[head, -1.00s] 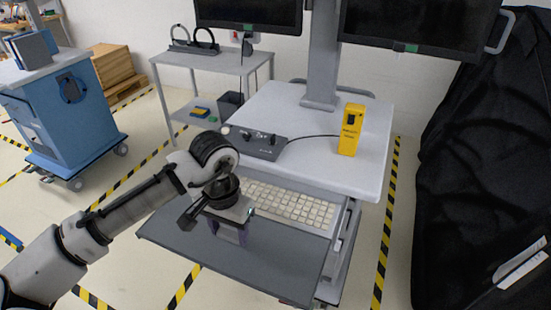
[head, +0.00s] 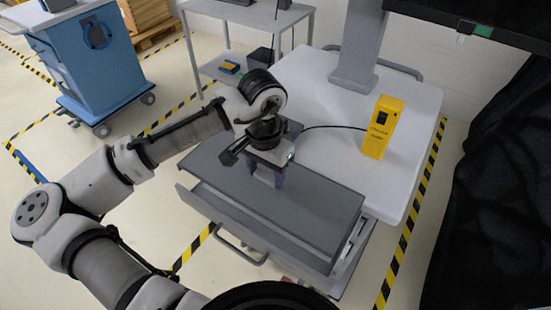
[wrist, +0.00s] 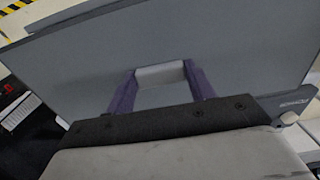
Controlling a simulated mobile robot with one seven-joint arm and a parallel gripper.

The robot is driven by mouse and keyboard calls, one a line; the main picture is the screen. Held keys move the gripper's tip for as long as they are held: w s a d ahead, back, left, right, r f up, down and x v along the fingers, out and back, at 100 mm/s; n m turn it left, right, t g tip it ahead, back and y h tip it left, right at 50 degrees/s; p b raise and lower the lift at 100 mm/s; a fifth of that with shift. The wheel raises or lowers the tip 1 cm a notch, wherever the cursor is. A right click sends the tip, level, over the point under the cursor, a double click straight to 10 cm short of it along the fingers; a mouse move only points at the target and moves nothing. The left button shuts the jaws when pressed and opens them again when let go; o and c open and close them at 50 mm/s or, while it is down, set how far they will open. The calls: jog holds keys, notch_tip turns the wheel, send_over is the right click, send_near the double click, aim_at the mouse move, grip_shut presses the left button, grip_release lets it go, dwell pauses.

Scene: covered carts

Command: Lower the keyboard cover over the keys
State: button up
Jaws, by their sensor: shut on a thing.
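The keyboard cover (head: 305,205) is a flat dark grey panel on the front of the cart. It lies over the keyboard tray (head: 240,222), and no keys show in the head view. I cannot tell whether its front edge touches the tray. My gripper (head: 265,181) is above the panel, fingers pointing down. In the wrist view my gripper (wrist: 160,84) has its purple fingers at both ends of a light grey handle bar (wrist: 160,74) on the cover (wrist: 235,50), shut on it. The wrist housing hides part of the cover.
The white cart top (head: 330,115) behind the cover carries a yellow device (head: 382,127) with a black cable. A monitor (head: 490,25) hangs at upper right. A black drape (head: 500,180) stands at right. A blue cart (head: 95,60) is at left, with floor clear between.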

jog(key=shift+f, duration=1.4)
jog(key=shift+f+b, duration=3.1)
jog(key=shift+f, duration=0.35)
jog(key=shift+w+d+p, duration=0.25)
jog(key=shift+w+d, duration=0.3)
jog(key=shift+w, duration=0.2)
jog(key=shift+w+d+p, duration=0.25)
jog(key=shift+w+d, duration=0.25)
jog(key=shift+w, duration=0.2)
jog(key=shift+f+b, duration=0.55)
jog(key=shift+f, duration=0.3)
jog(key=o, duration=1.1)
